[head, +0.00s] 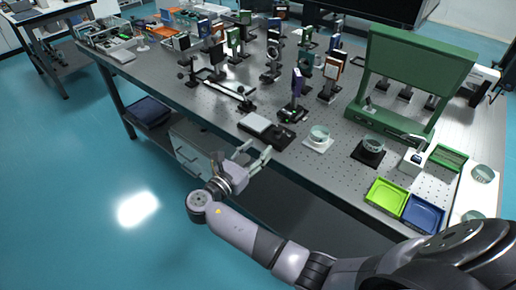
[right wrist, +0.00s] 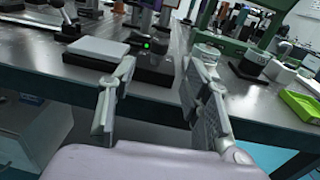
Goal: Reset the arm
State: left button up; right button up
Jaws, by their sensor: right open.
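My right gripper (head: 254,158) is open and empty in the head view. It is at the front edge of the optical table (head: 218,98), near a white-topped device. In the right wrist view the two fingers of the right gripper (right wrist: 158,105) stand wide apart with nothing between them. The right arm (head: 240,229) reaches in from the lower right of the head view. My left gripper is not in view.
Close to the gripper are a white-topped device (head: 255,123) and a glass dish (head: 319,133) on a white pad. A green tray (head: 386,197), a blue tray (head: 423,214) and a green frame (head: 415,55) are to the right. Floor (head: 80,190) at left is clear.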

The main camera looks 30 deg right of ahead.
jog(key=shift+f, duration=0.1)
jog(key=f+y, duration=0.1)
jog(key=f, duration=0.2)
jog(key=f+y, duration=0.1)
jog(key=f, duration=0.6)
jog(key=shift+s+d+n+y, duration=0.25)
jog(key=shift+d+n+y, duration=0.05)
jog(key=shift+y, duration=0.1)
jog(key=s+a+f+m+g+y, duration=0.1)
jog(key=s+f+m+y, duration=0.1)
jog(key=s+f, duration=0.5)
jog(key=s+f+m+g+y, duration=0.1)
jog(key=s+f+y, duration=0.2)
jog(key=f, duration=0.9)
jog(key=s+a+f+m+g+y, duration=0.1)
jog(key=s+f+m+y, duration=0.1)
jog(key=s+f, duration=0.5)
jog(key=s+f+m+g+y, duration=0.1)
jog(key=s+f+m, duration=0.4)
jog(key=s, duration=0.5)
jog(key=s+a+f+m+g+y, duration=0.1)
jog(key=s+f+m+y, duration=0.2)
jog(key=s+f+m, duration=0.3)
jog(key=s+a+f+m+g+y, duration=0.1)
jog(key=s+f+m, duration=0.4)
jog(key=s, duration=0.9)
jog(key=shift+f+g+y, duration=0.4)
jog(key=shift+f+y, duration=0.25)
jog(key=shift+y, duration=0.05)
